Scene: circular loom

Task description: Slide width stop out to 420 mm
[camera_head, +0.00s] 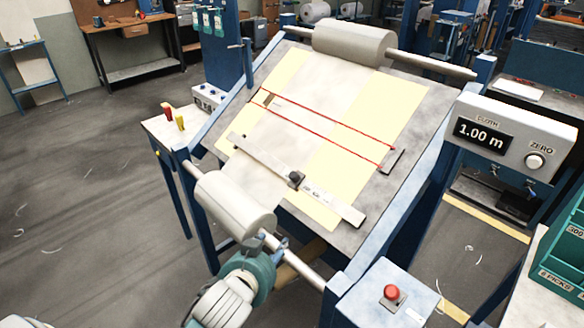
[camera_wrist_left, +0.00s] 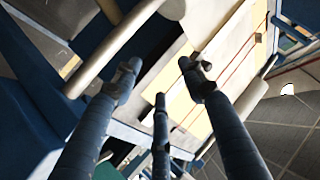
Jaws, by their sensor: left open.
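The width stop looks like the small dark block (camera_head: 295,179) on a pale flat rail (camera_head: 335,204) lying slanted across the lower part of the tilted board. It sits right of the rail's middle; the scale marks beside it are too small to read. My left gripper (camera_head: 274,243) is open at the lower roller's shaft, below and apart from the stop. In the left wrist view its dark fingers (camera_wrist_left: 160,75) are spread with nothing between them. My right gripper is not in view.
The lower cloth roller (camera_head: 235,207) and its shaft (camera_head: 310,276) lie between my left gripper and the board. Two red lines (camera_head: 330,122) cross the cloth above the rail. A display reading 1.00 m (camera_head: 480,135) and a red button (camera_head: 391,292) stand at right.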

